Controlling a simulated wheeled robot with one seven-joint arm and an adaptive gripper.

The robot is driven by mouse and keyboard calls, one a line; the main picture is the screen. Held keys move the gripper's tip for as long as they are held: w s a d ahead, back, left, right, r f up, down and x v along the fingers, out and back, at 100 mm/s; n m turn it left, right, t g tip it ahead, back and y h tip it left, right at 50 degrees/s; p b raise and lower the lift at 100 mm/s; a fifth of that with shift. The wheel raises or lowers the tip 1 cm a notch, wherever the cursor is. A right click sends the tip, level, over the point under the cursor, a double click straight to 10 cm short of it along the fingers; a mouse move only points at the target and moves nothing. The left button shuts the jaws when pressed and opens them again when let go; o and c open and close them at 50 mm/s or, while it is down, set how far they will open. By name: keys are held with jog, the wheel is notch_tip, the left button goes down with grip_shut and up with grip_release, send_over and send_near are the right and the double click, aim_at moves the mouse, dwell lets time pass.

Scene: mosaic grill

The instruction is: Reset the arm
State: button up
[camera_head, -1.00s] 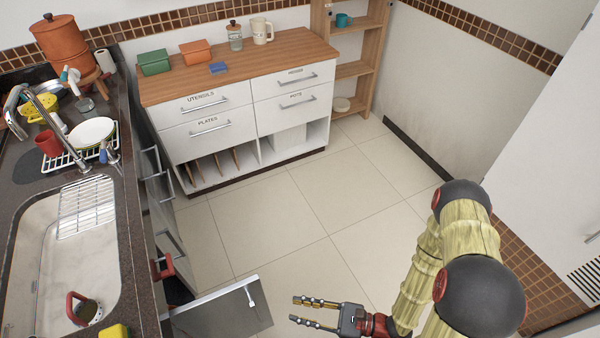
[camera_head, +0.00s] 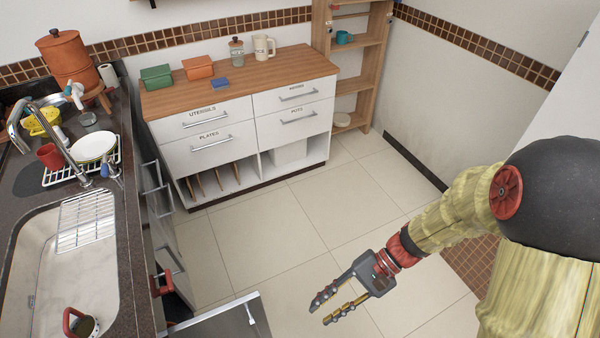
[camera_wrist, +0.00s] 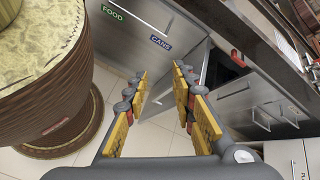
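My gripper (camera_head: 331,306) is at the lower middle of the head view, in the air over the tiled floor. Its two fingers are apart with nothing between them. My arm reaches in from the right with its elbow raised. In the wrist view my gripper (camera_wrist: 160,100) also shows open, its yellow-padded fingers spread on both sides. Floor tiles and the grey cabinet fronts show beyond them.
An open cabinet door (camera_head: 232,320) stands out at the bottom, left of my gripper. The sink counter (camera_head: 138,285) runs along the left. A drawer cabinet (camera_head: 215,150) and a wooden shelf (camera_head: 378,60) stand at the back. The floor (camera_head: 290,225) between is clear.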

jog(key=d+r+n+t+h, duration=0.2)
jog(key=d+r+t+h, duration=0.1)
jog(key=r, duration=0.4)
jog(key=w+d+r+n+t+h, duration=0.1)
jog(key=d+r+n+t+h, duration=0.1)
jog(key=r, duration=0.5)
jog(key=d+r+n+t+h, duration=0.2)
jog(key=d+r+t+h, duration=0.2)
jog(key=d+r, duration=0.3)
jog(key=shift+w+d+r+t+h, duration=0.3)
jog(key=shift+r+t+h, duration=0.1)
jog(key=shift+t, duration=0.3)
jog(key=shift+a, duration=0.1)
